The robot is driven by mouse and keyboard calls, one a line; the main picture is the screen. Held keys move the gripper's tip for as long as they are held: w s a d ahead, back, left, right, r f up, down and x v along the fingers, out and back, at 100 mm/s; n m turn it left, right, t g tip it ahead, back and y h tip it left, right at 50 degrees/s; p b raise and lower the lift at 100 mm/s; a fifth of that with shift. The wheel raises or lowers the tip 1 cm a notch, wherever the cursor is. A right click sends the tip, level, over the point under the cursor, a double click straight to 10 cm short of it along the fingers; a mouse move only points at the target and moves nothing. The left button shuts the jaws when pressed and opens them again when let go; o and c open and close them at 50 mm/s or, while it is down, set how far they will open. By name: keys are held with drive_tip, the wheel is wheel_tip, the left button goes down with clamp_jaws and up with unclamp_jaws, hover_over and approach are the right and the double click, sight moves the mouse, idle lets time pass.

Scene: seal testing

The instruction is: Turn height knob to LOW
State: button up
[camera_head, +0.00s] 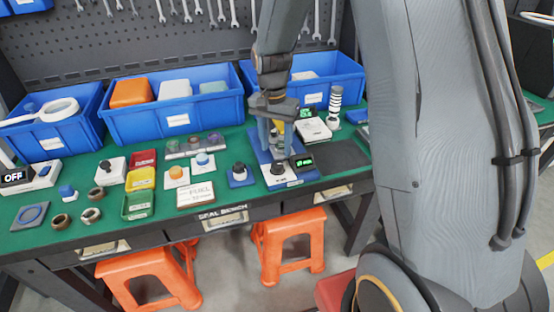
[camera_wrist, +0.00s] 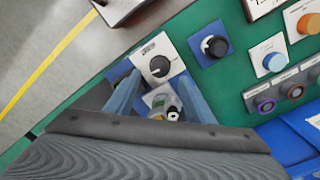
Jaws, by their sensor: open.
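A black knob on a white plate (camera_head: 278,169) sits at the front of a blue test stand on the green bench. In the wrist view the same knob (camera_wrist: 159,67) has a pale pointer mark, with a small label beside it too blurred to read. I cannot tell its setting. My gripper (camera_head: 276,146) points down over the stand, just behind the knob. In the wrist view its two blue fingers (camera_wrist: 160,78) are spread apart, reaching toward either side of the knob's plate, with nothing held between them. Whether they touch the knob is not clear.
A second black knob on a blue base (camera_head: 239,172) stands left of the stand. A small green display (camera_head: 303,162) is at its right. Blue bins (camera_head: 177,122) line the back. Buttons, small trays and rings (camera_head: 91,215) cover the left. A dark mat (camera_head: 343,155) lies clear at right.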

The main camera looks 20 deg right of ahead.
sight(277, 164)
drive_tip(key=shift+s+d+f+p, duration=0.1)
drive_tip(key=shift+f+p, duration=0.25)
drive_tip(key=shift+f, duration=1.25)
drive_tip(key=shift+s+f+p, duration=0.1)
drive_tip(key=shift+f+p, duration=0.25)
drive_tip(key=shift+f, duration=1.2)
drive_tip(key=shift+c, duration=0.3)
drive_tip(key=c, duration=1)
